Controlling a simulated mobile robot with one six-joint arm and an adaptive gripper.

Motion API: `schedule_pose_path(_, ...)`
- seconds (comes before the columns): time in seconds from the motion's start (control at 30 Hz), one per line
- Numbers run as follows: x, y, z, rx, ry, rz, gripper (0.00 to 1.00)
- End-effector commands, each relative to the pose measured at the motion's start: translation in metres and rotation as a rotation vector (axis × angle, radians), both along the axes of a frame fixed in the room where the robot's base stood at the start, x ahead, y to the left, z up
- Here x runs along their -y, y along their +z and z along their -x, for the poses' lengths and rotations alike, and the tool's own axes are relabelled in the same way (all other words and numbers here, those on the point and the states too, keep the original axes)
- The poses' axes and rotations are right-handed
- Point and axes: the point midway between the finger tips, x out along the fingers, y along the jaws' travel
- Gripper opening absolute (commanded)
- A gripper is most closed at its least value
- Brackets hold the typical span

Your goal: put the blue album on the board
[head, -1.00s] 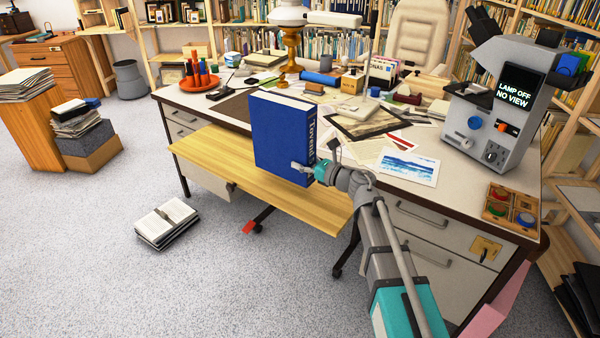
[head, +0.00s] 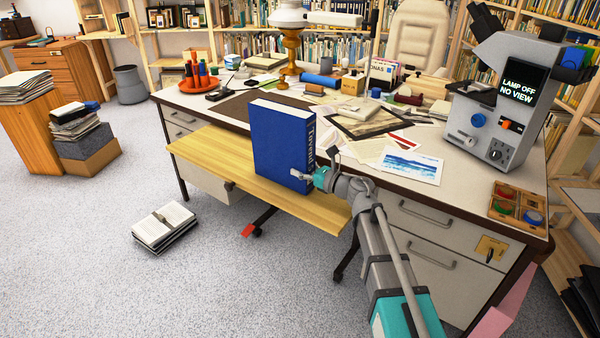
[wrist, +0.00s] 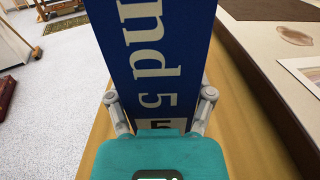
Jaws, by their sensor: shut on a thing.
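The blue album (head: 280,140) stands upright over the pale wooden board (head: 215,160) that juts from the front of the desk. Its lower edge looks at or very near the board's surface; contact cannot be told for certain. My gripper (head: 302,176) is shut on the lower part of the album's spine, from the right. In the wrist view the spine (wrist: 150,50) with white lettering rises between my two fingers (wrist: 160,96), and the board (wrist: 245,125) shows below on both sides. The album's far side is hidden.
The desk top (head: 465,180) behind the board is crowded with papers, a framed picture (head: 370,122) and a grey microscope-like device (head: 500,100). The board's left part is bare.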

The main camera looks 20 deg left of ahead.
Motion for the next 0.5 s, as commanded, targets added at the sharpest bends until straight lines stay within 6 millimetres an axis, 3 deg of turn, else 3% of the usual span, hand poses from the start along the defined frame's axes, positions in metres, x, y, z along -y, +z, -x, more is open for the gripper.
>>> schedule_pose_path(0.27, 0.0002, 0.0001, 0.0000, -0.001, 0.000, -0.002, 0.07)
schedule_pose_path(0.3, 0.0002, -0.0006, -0.0001, 0.000, 0.000, 0.000, 0.72)
schedule_pose_path(0.43, 0.0003, -0.0006, -0.0001, 0.000, 0.000, 0.000, 0.96)
schedule_pose_path(0.5, 0.0004, -0.0006, -0.0002, 0.000, 0.000, 0.000, 1.00)
